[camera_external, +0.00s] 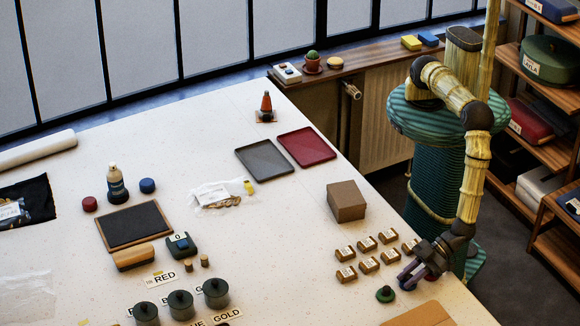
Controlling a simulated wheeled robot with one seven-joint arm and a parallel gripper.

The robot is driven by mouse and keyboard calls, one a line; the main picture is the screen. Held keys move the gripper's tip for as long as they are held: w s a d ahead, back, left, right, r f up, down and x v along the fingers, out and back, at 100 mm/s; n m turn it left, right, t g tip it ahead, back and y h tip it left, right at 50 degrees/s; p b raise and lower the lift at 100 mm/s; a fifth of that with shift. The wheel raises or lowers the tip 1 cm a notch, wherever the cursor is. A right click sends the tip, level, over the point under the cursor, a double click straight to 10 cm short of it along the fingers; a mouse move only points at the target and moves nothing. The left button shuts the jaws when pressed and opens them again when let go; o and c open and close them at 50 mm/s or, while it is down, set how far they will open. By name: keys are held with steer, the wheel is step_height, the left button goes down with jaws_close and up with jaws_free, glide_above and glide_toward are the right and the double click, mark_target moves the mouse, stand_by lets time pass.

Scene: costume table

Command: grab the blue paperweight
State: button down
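My gripper (416,270) is low over the table's right edge, pointing down and left. Directly under its fingertips is a small dark blue and reddish shape (408,285), mostly hidden by the fingers; it may be the blue paperweight, but I cannot tell. I cannot tell whether the fingers touch it or how far apart they are. A small green knobbed piece (385,294), like a paperweight, stands just left of it. A round blue object (147,185) sits far left beside a bottle, well away from my gripper.
Several small labelled brown boxes (369,265) stand close left of and behind my gripper. A cardboard box (346,201) is farther back. A flat brown piece (419,315) lies at the front edge. Grey (263,158) and red (306,147) trays lie farther back.

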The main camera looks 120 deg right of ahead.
mark_target(410, 277)
steer(key=shift+r, duration=0.1)
step_height(410, 277, up, 10)
steer(key=b, duration=0.3)
steer(key=shift+w, duration=0.1)
stand_by(0.4)
stand_by(0.4)
